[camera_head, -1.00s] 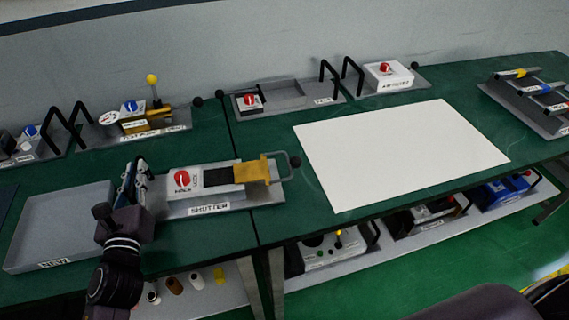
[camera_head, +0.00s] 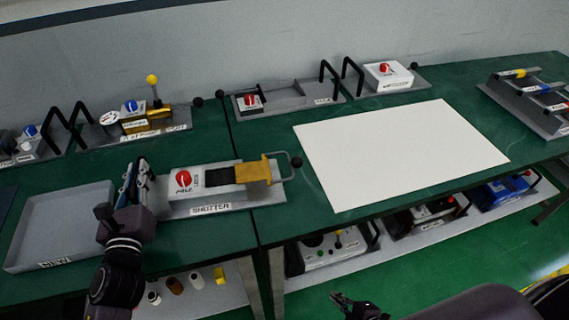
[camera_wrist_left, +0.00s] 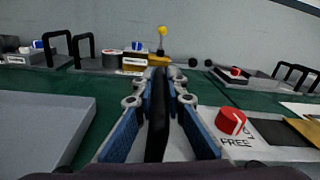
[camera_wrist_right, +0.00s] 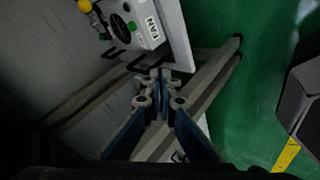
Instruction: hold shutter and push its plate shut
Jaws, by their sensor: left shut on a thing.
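The shutter (camera_head: 190,208) lies on the green bench in the head view, a grey base with a red knob, a dark window and a yellow plate (camera_head: 252,173). The plate sits at the right end, with the dark window bare to its left. My left gripper (camera_head: 137,177) is shut on the shutter's black handle (camera_wrist_left: 158,115) at the left end. The red knob (camera_wrist_left: 231,121) shows beside the fingers, above the word FREE. My right gripper (camera_head: 356,307) is low at the front; its fingers (camera_wrist_right: 160,74) look closed and empty.
An empty grey tray marked NEW (camera_head: 60,225) stands left of the shutter. A white sheet (camera_head: 400,152) lies to the right. Other devices stand along the back (camera_head: 140,120). A lower shelf (camera_head: 300,268) holds more; the fan unit (camera_wrist_right: 138,28) is near my right gripper.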

